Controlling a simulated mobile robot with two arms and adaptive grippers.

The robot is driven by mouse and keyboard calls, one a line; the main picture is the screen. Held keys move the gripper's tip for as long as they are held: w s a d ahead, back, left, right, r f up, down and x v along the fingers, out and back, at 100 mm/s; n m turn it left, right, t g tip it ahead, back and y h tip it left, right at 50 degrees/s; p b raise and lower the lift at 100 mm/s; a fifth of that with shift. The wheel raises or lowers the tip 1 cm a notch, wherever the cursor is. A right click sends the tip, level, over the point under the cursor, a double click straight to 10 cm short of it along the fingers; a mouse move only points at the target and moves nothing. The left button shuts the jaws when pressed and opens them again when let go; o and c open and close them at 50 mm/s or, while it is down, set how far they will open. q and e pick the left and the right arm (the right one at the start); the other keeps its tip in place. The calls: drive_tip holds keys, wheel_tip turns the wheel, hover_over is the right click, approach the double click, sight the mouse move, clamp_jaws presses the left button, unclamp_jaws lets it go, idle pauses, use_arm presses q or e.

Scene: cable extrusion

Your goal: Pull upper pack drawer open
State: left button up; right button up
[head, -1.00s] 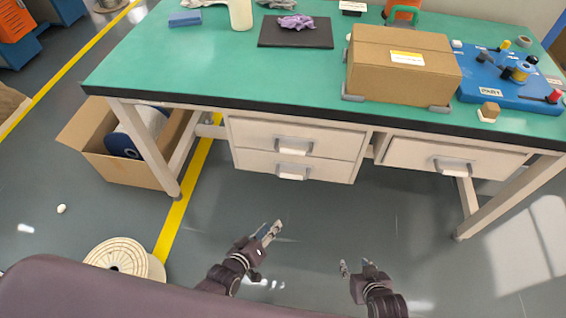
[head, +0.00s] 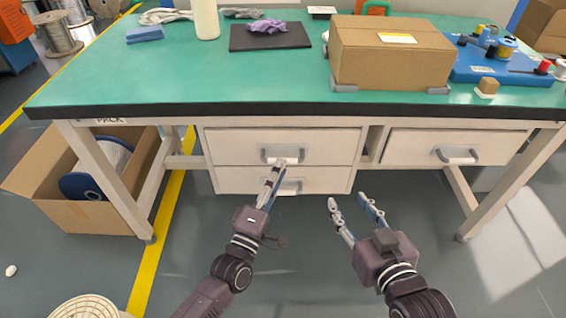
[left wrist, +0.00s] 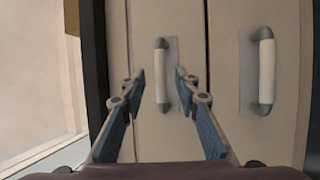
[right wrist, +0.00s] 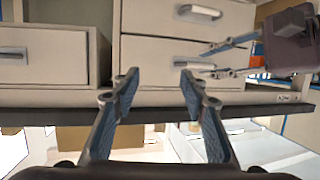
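The upper pack drawer (head: 230,147) is a white front under the green table, with a grey-and-white bar handle (head: 293,153). It looks shut. My left gripper (head: 277,167) is open just in front of this handle. In the left wrist view the drawer is turned sideways, and its handle (left wrist: 160,76) shows between the two open fingertips (left wrist: 159,78). I cannot tell whether the fingers reach around it. The lower drawer (head: 230,180) has a similar handle, partly hidden behind my left fingers. My right gripper (head: 352,203) is open and empty, below and in front of the drawers.
The green table (head: 180,80) has a dark front edge above the drawers. A cardboard box (head: 390,60) and a blue board (head: 500,68) stand on it. A separate right drawer (head: 420,142) is at the right. An open carton (head: 85,215) with a spool stands below left.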

use_arm(q)
drive_tip(key=shift+x, duration=2.1)
use_arm(e)
drive_tip(key=r, duration=0.1)
drive_tip(key=r+t, duration=0.1)
drive_tip(key=w+a+r+t, duration=0.1)
drive_tip(key=r, duration=0.1)
drive_tip(key=shift+w+y, duration=0.1)
drive_tip(key=shift+y, duration=0.3)
use_arm(q)
drive_tip(key=shift+c, duration=0.4)
clamp_jaws()
